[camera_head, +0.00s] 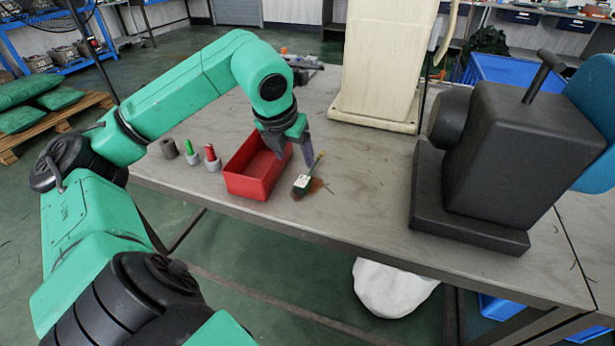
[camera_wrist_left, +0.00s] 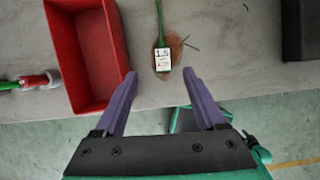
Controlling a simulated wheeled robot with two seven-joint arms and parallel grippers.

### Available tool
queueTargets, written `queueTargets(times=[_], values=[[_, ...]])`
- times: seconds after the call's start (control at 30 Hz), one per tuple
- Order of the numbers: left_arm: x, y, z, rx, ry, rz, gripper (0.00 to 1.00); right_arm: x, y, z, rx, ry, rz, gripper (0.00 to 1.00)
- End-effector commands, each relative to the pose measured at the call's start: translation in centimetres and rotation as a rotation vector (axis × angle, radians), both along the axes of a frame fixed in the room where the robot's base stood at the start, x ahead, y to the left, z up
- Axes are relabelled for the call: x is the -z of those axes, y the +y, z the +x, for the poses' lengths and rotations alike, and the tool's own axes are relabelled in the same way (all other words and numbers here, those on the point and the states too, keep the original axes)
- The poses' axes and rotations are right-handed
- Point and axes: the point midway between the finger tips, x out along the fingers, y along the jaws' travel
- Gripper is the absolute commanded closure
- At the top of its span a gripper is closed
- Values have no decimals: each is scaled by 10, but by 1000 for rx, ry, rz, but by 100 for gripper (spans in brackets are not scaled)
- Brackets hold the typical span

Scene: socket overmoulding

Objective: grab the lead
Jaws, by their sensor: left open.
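The lead (camera_head: 303,182) lies on the grey table, near its front edge and just right of the red bin. It shows a thin green-yellow stem and a white label with dark marks. In the left wrist view the lead (camera_wrist_left: 162,58) is at the upper middle, its stem pointing up, on a brown patch. My left gripper (camera_head: 297,157) is open and empty, pointing down between the red bin and the lead. In the left wrist view its purple fingers (camera_wrist_left: 160,77) are spread, with the label just beyond the tips. No contact shows.
The red bin (camera_head: 234,184) stands close left of the lead and looks empty. Small grey holders with a green (camera_head: 192,156) and a red top (camera_head: 211,160) stand left of it. A dark machine (camera_head: 500,150) is at right. The table between is clear.

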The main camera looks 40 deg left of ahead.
Motion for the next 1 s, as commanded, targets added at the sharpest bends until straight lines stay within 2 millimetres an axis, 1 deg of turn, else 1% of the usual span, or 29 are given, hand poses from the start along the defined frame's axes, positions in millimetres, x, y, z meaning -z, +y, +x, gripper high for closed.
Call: queueTargets(times=[0.03,0.1,0.13,0.23,0.33,0.4,0.5,0.6,0.73,0.77,0.8,0.87,0.9,0.93,0.97,1.0], values=[[15,1,5,1,5,-4,28,3,0,-11,1,17,-1,50],[29,2,11,1,4,-4,28,4,-1,-19,1,31,-3,50],[33,3,13,1,2,-5,28,3,-1,-20,1,33,-2,50],[44,4,18,1,2,-4,28,1,-1,-17,1,28,-2,50],[57,4,24,2,2,-6,28,-4,0,-8,2,13,-1,50],[70,4,29,2,3,-7,28,-8,0,-2,2,3,1,50],[87,6,35,1,3,-5,28,-8,1,-1,2,0,1,50],[92,7,38,2,0,-4,28,-8,1,-1,2,1,1,50],[92,7,38,2,-1,-2,28,-7,1,-2,3,1,1,50],[92,7,38,2,-1,-2,31,-7,1,-2,3,2,1,50],[92,7,38,2,-1,-2,47,-7,1,-2,3,2,1,50],[92,7,38,2,-1,-2,70,-7,1,-2,3,3,1,50],[92,7,38,2,-1,-2,85,-7,1,-3,3,4,1,50],[92,7,38,2,0,-3,96,-7,1,-3,3,4,1,50],[92,7,38,2,0,-3,100,-7,1,-3,3,4,1,50],[92,7,38,2,0,-3,100,-7,1,-3,3,4,1,50]])
